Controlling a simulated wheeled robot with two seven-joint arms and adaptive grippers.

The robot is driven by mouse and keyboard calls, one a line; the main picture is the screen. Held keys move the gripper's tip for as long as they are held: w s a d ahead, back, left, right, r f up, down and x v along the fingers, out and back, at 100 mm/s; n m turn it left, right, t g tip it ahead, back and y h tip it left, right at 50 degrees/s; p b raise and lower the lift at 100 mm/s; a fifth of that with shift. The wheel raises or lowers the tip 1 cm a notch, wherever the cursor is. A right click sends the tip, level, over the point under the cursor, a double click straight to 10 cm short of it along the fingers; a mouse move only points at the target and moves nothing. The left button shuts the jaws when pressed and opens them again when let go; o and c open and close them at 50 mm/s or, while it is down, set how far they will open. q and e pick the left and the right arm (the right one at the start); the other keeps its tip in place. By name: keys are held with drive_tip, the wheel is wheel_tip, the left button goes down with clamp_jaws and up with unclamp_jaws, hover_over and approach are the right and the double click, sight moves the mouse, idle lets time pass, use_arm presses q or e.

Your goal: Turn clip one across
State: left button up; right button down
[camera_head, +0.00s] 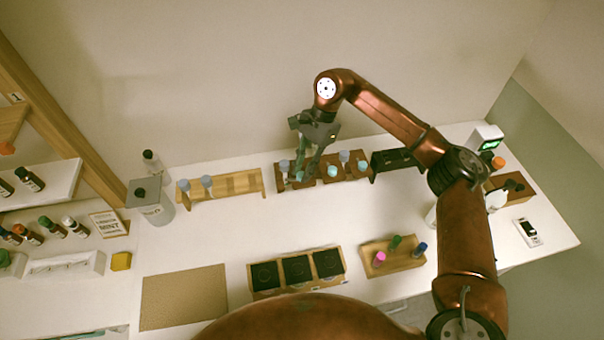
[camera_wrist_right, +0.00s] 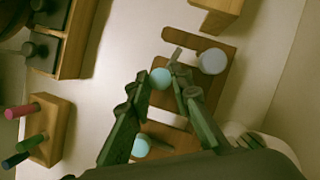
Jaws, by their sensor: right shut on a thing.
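My right gripper (camera_head: 304,172) reaches down over the left half of the brown wooden rack (camera_head: 323,178) at the back of the table. It is shut on a clip with a round teal knob (camera_head: 299,176). In the right wrist view this teal knob (camera_wrist_right: 160,78) sits between the fingertips, with a thin bar beside it. A second clip with a teal knob (camera_head: 332,171) is on the right half of the rack and also shows low in the wrist view (camera_wrist_right: 141,147). Grey-blue bottle tops (camera_head: 284,166) stand in the rack, one close to the fingers (camera_wrist_right: 213,61). My left gripper is not in view.
A light wooden rack (camera_head: 240,182) stands left of the brown rack, a black rack (camera_head: 392,161) right of it. In front are a tray of black squares (camera_head: 297,270) and a wooden tray with coloured pegs (camera_head: 393,258). The middle of the table is clear.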

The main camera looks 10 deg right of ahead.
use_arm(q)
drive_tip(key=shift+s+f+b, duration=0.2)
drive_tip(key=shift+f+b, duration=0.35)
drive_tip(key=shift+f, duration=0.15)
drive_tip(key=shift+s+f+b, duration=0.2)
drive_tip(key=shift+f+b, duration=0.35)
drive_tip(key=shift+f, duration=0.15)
use_arm(e)
drive_tip(key=shift+f+n+g+h, duration=0.1)
drive_tip(key=shift+n+g+h, duration=0.3)
drive_tip(key=shift+n, duration=1)
drive_tip(key=c, duration=1.7)
unclamp_jaws()
drive_tip(key=shift+c, duration=0.2)
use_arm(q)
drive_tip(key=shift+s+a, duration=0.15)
use_arm(e)
drive_tip(key=shift+w, duration=0.1)
drive_tip(key=v, duration=1.2)
drive_tip(key=shift+a, duration=0.1)
